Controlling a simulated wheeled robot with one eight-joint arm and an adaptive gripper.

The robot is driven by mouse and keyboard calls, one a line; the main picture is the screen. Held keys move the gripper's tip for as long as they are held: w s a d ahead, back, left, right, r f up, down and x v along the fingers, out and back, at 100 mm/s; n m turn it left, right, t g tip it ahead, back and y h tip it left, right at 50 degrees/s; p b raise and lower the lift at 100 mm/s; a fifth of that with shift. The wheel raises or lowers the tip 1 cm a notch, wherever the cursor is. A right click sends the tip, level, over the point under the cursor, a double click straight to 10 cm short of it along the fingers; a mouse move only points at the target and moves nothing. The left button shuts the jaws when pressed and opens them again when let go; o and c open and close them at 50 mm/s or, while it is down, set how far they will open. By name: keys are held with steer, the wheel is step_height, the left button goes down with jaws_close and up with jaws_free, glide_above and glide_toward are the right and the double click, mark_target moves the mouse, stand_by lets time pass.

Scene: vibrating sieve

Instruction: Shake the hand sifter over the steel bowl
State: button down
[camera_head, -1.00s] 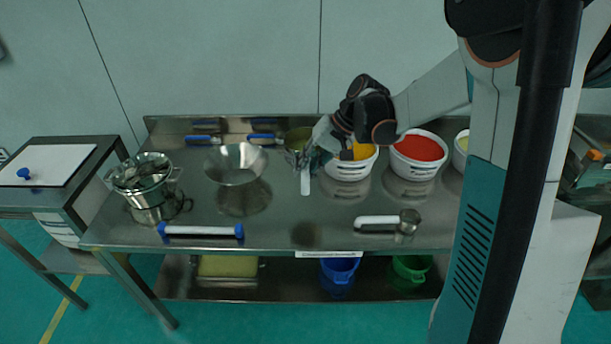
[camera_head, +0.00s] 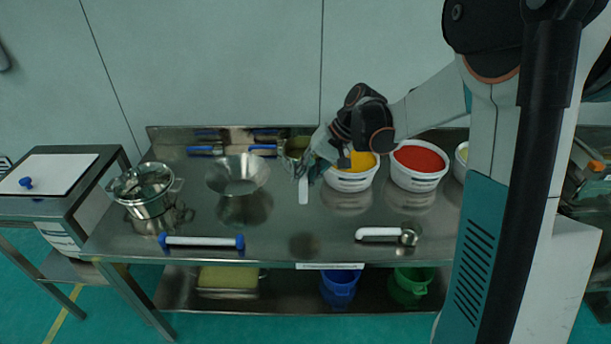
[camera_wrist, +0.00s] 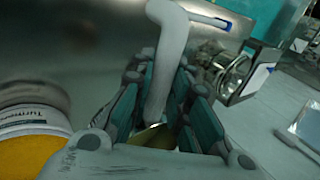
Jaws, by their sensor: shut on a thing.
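The hand sifter has a metal cup with a white handle (camera_head: 303,191) hanging in front of it. It is over the table between the steel bowl and the yellow tub, not over the bowl. My gripper (camera_head: 310,165) is shut on the handle. In the wrist view the curved white handle (camera_wrist: 168,60) rises between the green-padded fingers (camera_wrist: 155,105). The fingers hide part of the sifter, and its contents cannot be seen. The wide steel bowl (camera_head: 238,180) stands left of my gripper, apart from it.
A yellow-filled tub (camera_head: 351,180) and a red-filled tub (camera_head: 418,178) stand right of my gripper. A steel pot (camera_head: 147,200) stands at the left. A white bar with blue ends (camera_head: 203,242) and a scoop (camera_head: 408,236) lie in front. The front middle is clear.

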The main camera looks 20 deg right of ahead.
steer(key=w+a, duration=1)
steer(key=a, duration=0.1)
steer(key=shift+w+a, duration=0.35)
steer(key=shift+w, duration=0.05)
stand_by(6.5)
